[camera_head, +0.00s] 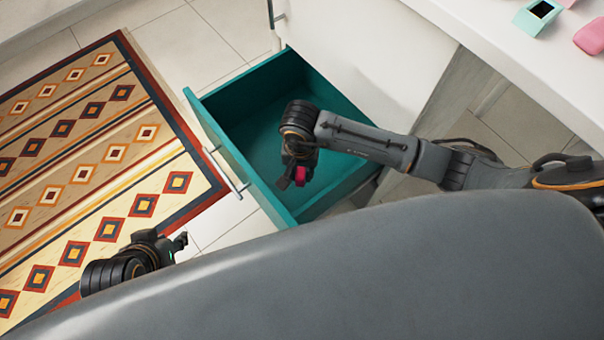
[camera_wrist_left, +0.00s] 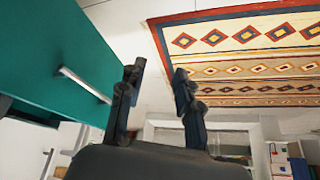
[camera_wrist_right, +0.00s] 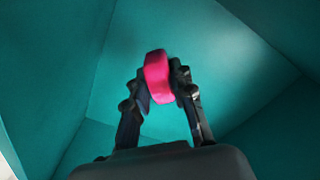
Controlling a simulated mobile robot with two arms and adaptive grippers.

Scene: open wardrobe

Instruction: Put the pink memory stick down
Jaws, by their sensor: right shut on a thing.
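The pink memory stick (camera_wrist_right: 157,76) is held between the fingertips of my right gripper (camera_wrist_right: 160,88), seen in the right wrist view. In the head view the same stick (camera_head: 301,175) shows as a small pink piece at the tip of my right gripper (camera_head: 292,180). The gripper is over the inside of the open teal drawer (camera_head: 245,110). How high the stick is above the drawer floor is hard to tell. My left gripper (camera_wrist_left: 157,85) is open and empty, outside the drawer near its front; it also shows in the head view (camera_head: 182,245).
The drawer's front panel has a metal bar handle (camera_head: 228,172). A patterned rug (camera_head: 90,150) lies on the tiled floor to the left. A white desktop (camera_head: 500,30) at upper right bears a teal box (camera_head: 537,16) and a pink item (camera_head: 590,36). The drawer looks otherwise empty.

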